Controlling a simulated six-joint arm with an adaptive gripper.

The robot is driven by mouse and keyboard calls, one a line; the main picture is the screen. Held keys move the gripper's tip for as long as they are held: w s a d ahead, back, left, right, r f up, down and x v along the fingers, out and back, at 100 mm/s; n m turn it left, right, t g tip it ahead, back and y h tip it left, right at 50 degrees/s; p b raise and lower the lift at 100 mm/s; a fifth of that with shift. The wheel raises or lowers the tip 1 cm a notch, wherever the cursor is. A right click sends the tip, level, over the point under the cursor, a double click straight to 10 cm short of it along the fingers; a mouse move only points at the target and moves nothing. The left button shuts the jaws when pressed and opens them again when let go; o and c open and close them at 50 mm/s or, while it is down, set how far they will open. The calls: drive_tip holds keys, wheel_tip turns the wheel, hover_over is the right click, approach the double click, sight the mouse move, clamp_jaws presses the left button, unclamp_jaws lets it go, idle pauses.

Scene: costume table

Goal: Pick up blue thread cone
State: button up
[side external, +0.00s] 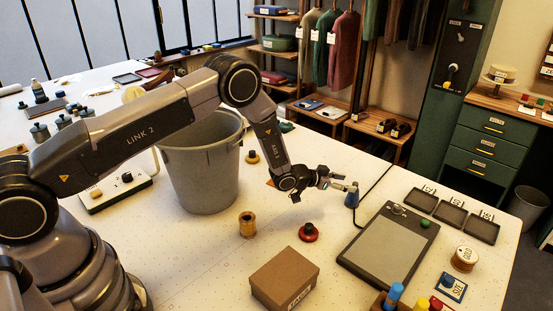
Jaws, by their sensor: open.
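A small blue cone (351,200), which looks like the blue thread cone, stands on the white dotted table (200,270) right of centre, just left of the grey tablet. My gripper (349,186) reaches in from the left, about level, with its open fingertips at the upper part of the cone. The fingers partly cover the cone's top. I cannot tell whether they touch it.
A grey bin (203,170) stands left of my gripper. A red spool (308,232), a tan spool (247,224) and a cardboard box (286,278) are nearer the camera. A grey tablet (388,246) lies right, a black cable (375,184) close by. Dark trays (451,215) lie beyond.

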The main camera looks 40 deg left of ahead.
sight(356, 183)
drive_tip(key=shift+x, duration=2.2)
clamp_jaws()
